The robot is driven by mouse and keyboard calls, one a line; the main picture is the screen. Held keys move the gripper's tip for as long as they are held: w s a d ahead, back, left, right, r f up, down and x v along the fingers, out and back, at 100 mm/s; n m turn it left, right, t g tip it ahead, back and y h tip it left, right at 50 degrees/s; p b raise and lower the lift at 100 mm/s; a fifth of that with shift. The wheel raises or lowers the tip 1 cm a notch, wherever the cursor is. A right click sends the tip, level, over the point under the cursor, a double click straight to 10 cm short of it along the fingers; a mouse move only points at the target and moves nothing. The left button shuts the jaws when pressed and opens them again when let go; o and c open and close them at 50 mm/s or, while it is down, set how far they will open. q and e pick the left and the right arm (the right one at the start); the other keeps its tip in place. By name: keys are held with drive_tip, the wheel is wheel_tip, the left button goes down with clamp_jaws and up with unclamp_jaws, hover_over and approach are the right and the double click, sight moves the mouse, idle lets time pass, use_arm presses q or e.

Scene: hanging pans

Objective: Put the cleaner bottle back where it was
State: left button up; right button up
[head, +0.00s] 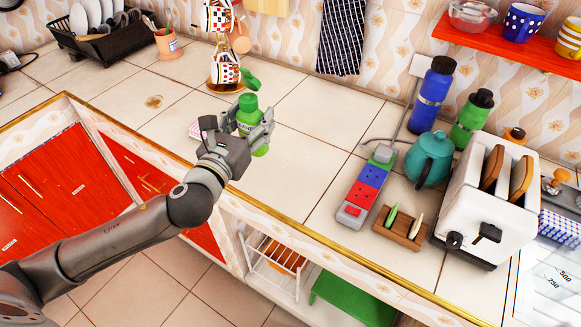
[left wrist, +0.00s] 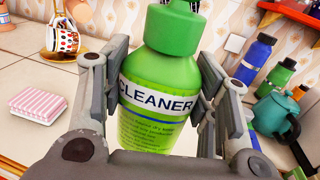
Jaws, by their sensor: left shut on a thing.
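The green cleaner bottle (head: 247,114) is upright between the fingers of my left gripper (head: 250,133), over the tiled counter by the back wall. In the left wrist view the bottle (left wrist: 160,85) fills the middle, its "CLEANER" label facing the camera. The fingers of my left gripper (left wrist: 155,95) are closed on both sides of it. I cannot tell whether its base touches the counter. My right gripper is in neither view.
A pink striped sponge (left wrist: 39,103) lies left of the bottle. A mug stand with patterned mugs (head: 226,73) stands behind it. A power strip (head: 367,187), teal teapot (head: 429,158) and white toaster (head: 487,205) are to the right. Counter between bottle and power strip is clear.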

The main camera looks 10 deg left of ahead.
use_arm(q)
drive_tip(key=shift+s+d, duration=0.15)
drive_tip(key=shift+w+f, duration=0.1)
drive_tip(key=shift+w, duration=0.1)
drive_tip(key=w+f, duration=0.4)
drive_tip(key=w+f+b, duration=0.1)
drive_tip(key=w+f, duration=0.3)
drive_tip(key=w, duration=0.1)
drive_tip(key=w+f, duration=0.4)
drive_tip(key=shift+w+a+f+b, duration=0.25)
drive_tip(key=shift+f+b, duration=0.05)
drive_tip(key=shift+b, duration=0.05)
drive_tip(key=shift+f, duration=0.15)
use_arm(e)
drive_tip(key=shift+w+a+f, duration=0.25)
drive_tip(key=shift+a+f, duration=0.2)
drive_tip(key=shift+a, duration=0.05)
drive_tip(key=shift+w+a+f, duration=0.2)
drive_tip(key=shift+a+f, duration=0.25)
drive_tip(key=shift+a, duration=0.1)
